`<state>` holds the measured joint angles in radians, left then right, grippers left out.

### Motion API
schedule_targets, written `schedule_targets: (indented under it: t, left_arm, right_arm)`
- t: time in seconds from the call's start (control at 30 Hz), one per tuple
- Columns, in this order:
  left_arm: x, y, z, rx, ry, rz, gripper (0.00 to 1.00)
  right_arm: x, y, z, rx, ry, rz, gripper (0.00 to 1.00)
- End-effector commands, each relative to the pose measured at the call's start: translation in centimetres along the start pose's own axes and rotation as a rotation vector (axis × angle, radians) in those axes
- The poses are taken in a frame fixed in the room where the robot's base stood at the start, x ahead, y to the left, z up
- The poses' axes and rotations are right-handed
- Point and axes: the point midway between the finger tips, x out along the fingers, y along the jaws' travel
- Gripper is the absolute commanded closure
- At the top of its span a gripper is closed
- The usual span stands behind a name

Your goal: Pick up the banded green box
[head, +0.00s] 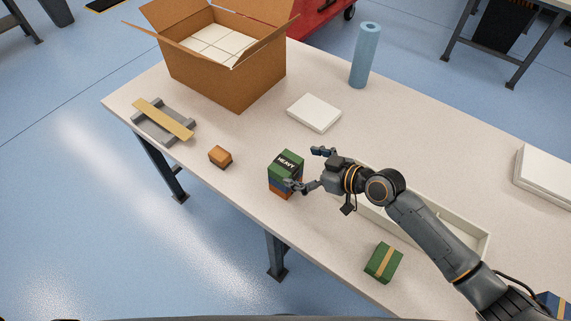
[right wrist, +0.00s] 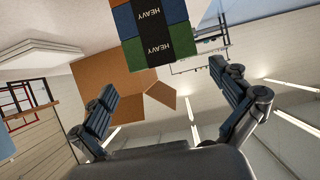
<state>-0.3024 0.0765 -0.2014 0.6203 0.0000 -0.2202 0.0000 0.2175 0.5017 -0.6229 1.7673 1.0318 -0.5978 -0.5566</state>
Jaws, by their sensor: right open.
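A green box (head: 286,161) with a black band marked HEAVY tops a stack, over a blue box (head: 275,182) and an orange one (head: 287,193). In the right wrist view the green box (right wrist: 185,50) and its band show at the top, upside down, ahead of the fingers. Another green box with a tan band (head: 383,262) lies alone near the table's front edge. My right gripper (head: 307,168) is open and empty at the stack's right side; one finger overlaps the stack in the head view, contact unclear. It also shows in the right wrist view (right wrist: 165,82). My left gripper is out of view.
On the table (head: 240,195) are an open carton (head: 225,87), a blue roll (head: 365,55), a white slab (head: 314,113), a small brown box (head: 220,156) and a grey fixture with a yellow strip (head: 163,118). A pale tray (head: 481,246) lies behind my right arm.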

Motion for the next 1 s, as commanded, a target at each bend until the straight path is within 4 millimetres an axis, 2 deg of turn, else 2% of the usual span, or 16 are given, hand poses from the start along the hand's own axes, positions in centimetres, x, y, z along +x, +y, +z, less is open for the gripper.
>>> schedule_targets:
  t: [0.27, 0.4, 0.73, 1.0]
  left_arm:
    - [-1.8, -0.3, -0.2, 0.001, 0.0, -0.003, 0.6]
    - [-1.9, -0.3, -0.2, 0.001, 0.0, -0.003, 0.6]
    - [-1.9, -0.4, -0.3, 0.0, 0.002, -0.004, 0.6]
    - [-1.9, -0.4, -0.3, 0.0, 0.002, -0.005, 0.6]
  right_arm:
    - [3.0, -0.7, -0.3, 0.003, 0.0, -0.001, 0.0]
    - [4.7, -0.6, -0.1, 0.0, 0.001, 0.001, 0.0]
    - [5.2, -0.6, 0.1, -0.001, 0.0, 0.001, 0.0]
    - [5.2, -0.6, 0.1, -0.001, 0.0, 0.001, 0.55]
